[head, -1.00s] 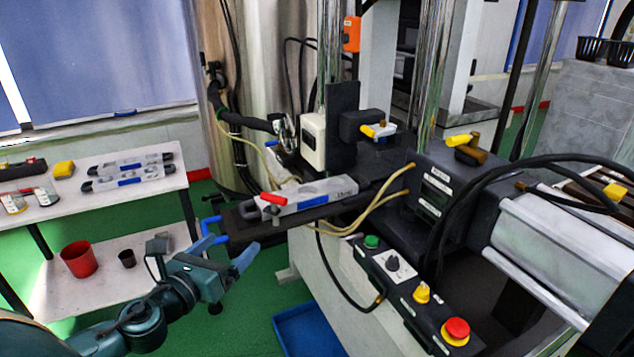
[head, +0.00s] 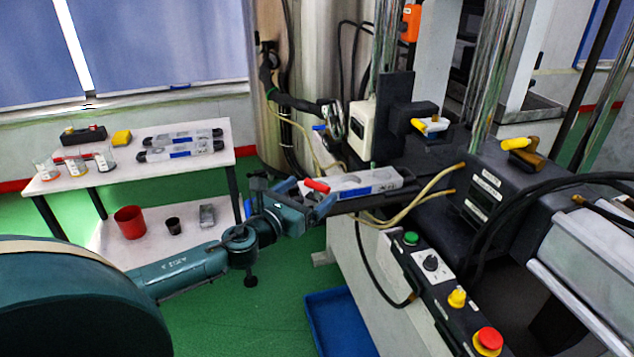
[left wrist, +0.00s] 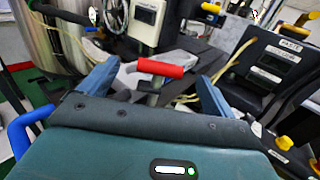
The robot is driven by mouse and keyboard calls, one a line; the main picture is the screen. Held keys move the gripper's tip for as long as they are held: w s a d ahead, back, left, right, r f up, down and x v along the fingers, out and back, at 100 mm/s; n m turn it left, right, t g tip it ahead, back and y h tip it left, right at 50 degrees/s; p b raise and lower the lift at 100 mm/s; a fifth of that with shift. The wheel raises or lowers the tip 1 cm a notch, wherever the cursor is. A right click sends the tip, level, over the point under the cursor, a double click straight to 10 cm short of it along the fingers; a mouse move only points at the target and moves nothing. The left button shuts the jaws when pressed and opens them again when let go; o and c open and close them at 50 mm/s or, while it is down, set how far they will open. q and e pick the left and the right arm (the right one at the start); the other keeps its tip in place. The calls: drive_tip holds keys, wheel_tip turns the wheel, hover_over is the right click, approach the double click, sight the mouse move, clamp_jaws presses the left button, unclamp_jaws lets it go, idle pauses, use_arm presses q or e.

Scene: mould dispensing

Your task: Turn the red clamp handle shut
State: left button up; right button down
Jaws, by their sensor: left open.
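The red clamp handle (head: 317,186) sits at the near end of the grey mould (head: 368,184), which lies on the dark rail of the machine. In the left wrist view the red handle (left wrist: 160,68) lies crosswise on its grey stem, ahead of and between my two blue fingers. My left gripper (head: 318,203) is open at the near end of the mould, close to the handle. The left wrist view shows its fingers (left wrist: 152,90) apart, with no grip on the handle. Whether a finger touches the handle cannot be told. My right gripper is not in view.
A control box with a green button (head: 411,239) and a red stop button (head: 488,340) stands at the right. Yellowish hoses (head: 412,205) run beside the mould. A blue bin (head: 340,325) lies on the floor. A white table (head: 130,180) holds more moulds at the left.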

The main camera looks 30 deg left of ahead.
sight(314, 188)
use_arm(q)
drive_tip(key=shift+w+d, duration=0.15)
drive_tip(key=shift+w, duration=1.8)
drive_tip(key=c, duration=0.9)
